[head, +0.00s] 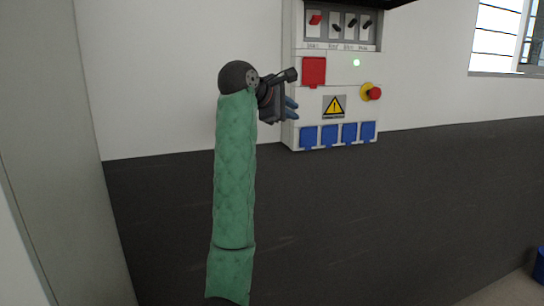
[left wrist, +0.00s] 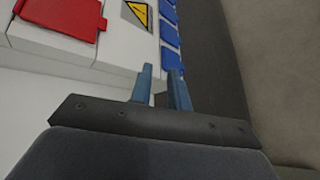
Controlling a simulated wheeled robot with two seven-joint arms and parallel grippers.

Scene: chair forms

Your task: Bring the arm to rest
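My left gripper (head: 292,108) is in front of the wall, just left of the white electrical panel (head: 287,75). Its two blue fingers stand a little apart with nothing between them. The left wrist view also shows the gripper (left wrist: 161,70), with the panel beyond the fingertips. No contact with the panel can be made out. My left arm, in a green quilted sleeve, rises from the bottom of the head view to the dark wrist. My right gripper is in neither view.
The panel carries a red cover (head: 314,71), several blue covers (head: 308,137), a warning sign (head: 334,106), a red stop button (head: 374,93), a lit green lamp (head: 356,62) and several switches along its top. A grey upright (head: 55,150) stands at left. A window (head: 497,37) is at upper right.

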